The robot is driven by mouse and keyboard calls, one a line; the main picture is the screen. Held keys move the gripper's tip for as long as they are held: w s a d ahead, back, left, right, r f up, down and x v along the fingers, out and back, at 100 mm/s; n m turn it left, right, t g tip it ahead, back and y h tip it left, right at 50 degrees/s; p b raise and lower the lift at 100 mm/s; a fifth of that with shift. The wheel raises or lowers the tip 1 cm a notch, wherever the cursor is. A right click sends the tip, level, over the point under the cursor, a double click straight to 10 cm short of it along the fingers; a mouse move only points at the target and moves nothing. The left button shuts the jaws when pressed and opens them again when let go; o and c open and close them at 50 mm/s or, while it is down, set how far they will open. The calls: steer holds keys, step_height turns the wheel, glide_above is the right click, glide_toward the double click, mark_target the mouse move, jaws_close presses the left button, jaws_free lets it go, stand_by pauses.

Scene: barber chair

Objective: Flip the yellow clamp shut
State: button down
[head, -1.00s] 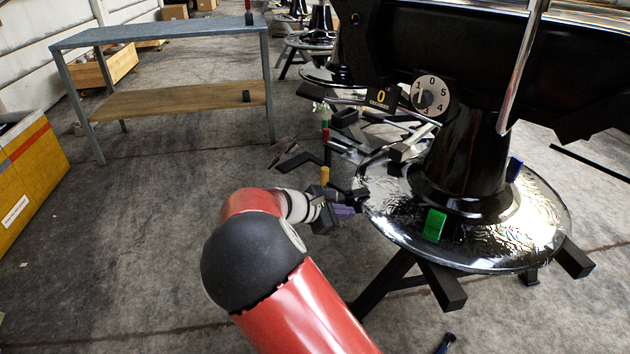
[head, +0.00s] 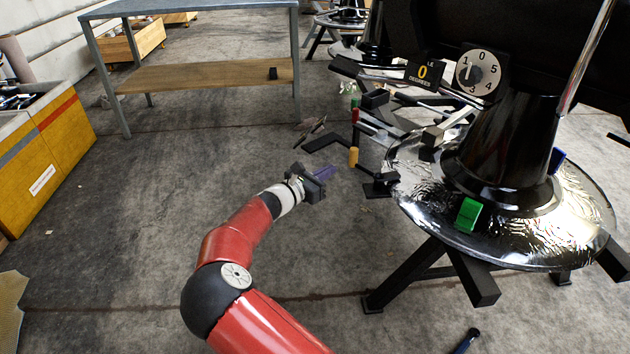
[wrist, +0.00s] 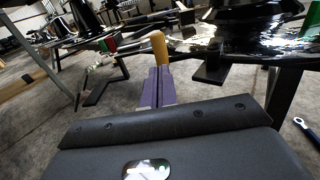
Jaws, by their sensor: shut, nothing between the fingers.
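The yellow clamp's upright handle (head: 353,157) stands to the left of the round chair base (head: 410,208), above a black bracket (head: 380,186) at the base's rim. In the wrist view the yellow handle (wrist: 160,47) shows just beyond my fingertips, leaning a little. My gripper (head: 328,172) has purple fingers, pressed together and empty. It is left of the yellow handle, with a gap between them in the head view. In the wrist view the fingers (wrist: 158,72) point toward the handle and overlap its lower end, so contact there cannot be told.
A green clamp (head: 468,214) and a blue one (head: 558,160) sit on the base; a red one (head: 355,116) is farther back. A dial (head: 481,72) is above. A metal table (head: 205,75) and yellow cabinet (head: 55,140) stand left. Floor left of my gripper is clear.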

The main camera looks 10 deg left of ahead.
mark_target(351, 158)
steer(key=x, duration=0.6)
steer(key=shift+w+d+b, duration=0.15)
steer(key=shift+w+b, duration=0.1)
steer(key=shift+b, duration=0.15)
steer(key=shift+w+d+p, duration=0.15)
steer(key=shift+w+p, duration=0.3)
steer(key=shift+w, duration=0.05)
steer(key=shift+w+d+p, duration=0.15)
steer(key=shift+w+p, duration=0.3)
steer(key=shift+w, duration=0.05)
